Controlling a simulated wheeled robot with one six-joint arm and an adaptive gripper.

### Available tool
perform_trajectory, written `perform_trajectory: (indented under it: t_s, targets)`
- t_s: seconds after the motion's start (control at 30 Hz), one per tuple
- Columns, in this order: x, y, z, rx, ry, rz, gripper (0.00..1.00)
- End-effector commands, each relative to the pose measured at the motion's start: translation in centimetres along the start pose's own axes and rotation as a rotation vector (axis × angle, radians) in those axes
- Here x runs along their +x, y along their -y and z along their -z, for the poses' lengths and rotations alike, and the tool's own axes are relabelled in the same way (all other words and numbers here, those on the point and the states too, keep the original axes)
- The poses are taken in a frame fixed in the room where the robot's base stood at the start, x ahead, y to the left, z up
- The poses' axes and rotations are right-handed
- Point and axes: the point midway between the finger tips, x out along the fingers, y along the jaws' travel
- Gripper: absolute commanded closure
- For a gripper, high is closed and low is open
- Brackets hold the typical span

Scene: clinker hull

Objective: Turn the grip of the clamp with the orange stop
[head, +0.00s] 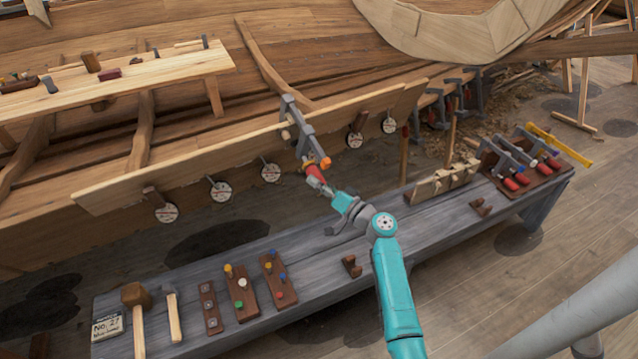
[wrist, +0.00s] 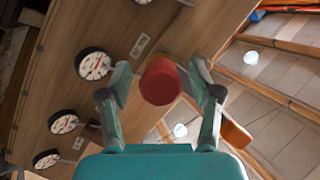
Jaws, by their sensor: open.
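The clamp (head: 292,113) is grey and sits on the edge of the long plank along the hull. Its orange stop (head: 325,163) shows at its lower end, and also in the wrist view (wrist: 236,134), right of my gripper. Its red grip (head: 314,170) points down towards my gripper (head: 318,186). In the wrist view the round end of the red grip (wrist: 160,82) lies between the two fingertips of my open gripper (wrist: 160,76). Gaps show on both sides of the grip. I cannot tell how deep it sits between the fingers.
Several round dials (head: 271,173) hang along the plank. A grey bench (head: 200,268) below carries mallets, peg boards and a rack of red-handled clamps (head: 512,183). More clamps (head: 470,90) hold the plank farther right. A workbench (head: 180,65) stands at upper left.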

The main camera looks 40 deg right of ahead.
Motion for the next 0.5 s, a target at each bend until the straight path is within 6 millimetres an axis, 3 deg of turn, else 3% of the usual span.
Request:
perform_trajectory:
  t_s: [0.23, 0.5]
  targets:
    - [-1.6, -0.1, 0.0, 0.000, -0.001, -0.002, 0.36]
    - [-6.9, -0.1, 0.0, 0.002, -0.003, -0.003, 0.36]
